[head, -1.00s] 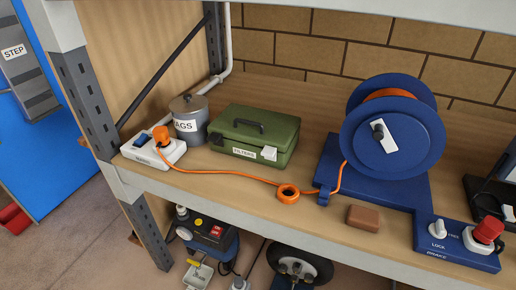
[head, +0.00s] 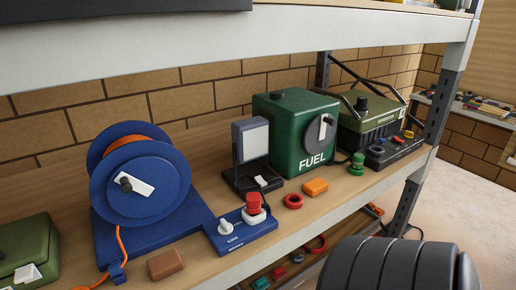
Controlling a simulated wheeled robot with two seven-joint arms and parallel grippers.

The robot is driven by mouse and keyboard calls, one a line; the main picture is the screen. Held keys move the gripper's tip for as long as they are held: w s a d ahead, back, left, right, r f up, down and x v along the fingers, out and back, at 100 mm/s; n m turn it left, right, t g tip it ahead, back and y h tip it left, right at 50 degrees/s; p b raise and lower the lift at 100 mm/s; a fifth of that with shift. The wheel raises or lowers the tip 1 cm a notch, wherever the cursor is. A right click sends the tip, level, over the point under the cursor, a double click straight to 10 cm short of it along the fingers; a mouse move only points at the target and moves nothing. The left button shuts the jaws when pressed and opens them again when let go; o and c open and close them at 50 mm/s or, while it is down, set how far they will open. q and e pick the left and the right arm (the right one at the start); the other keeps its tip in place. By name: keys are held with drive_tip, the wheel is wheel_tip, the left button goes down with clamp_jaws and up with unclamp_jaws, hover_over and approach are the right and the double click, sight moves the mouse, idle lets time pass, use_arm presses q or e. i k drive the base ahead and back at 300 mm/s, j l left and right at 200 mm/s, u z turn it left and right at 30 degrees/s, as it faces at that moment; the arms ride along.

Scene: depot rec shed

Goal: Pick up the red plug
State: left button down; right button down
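No loose piece is plainly a red plug. A red cap-like piece (head: 253,203) stands upright on a white base on the blue lock panel (head: 240,233), in the middle of the shelf. A low red ring-shaped piece (head: 293,201) lies on the shelf to its right. I cannot tell whether either is the plug. A green plug-like piece (head: 357,164) stands further right. Neither of my grippers shows in the head view.
The blue reel (head: 139,185) and a brown block (head: 165,264) are left of the panel. Behind are a black stand (head: 250,150), green FUEL can (head: 292,130) and olive case (head: 372,120). A large dark ribbed shape (head: 398,265) fills the lower right.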

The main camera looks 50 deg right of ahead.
sight(254, 205)
drive_tip(key=z, duration=1.65)
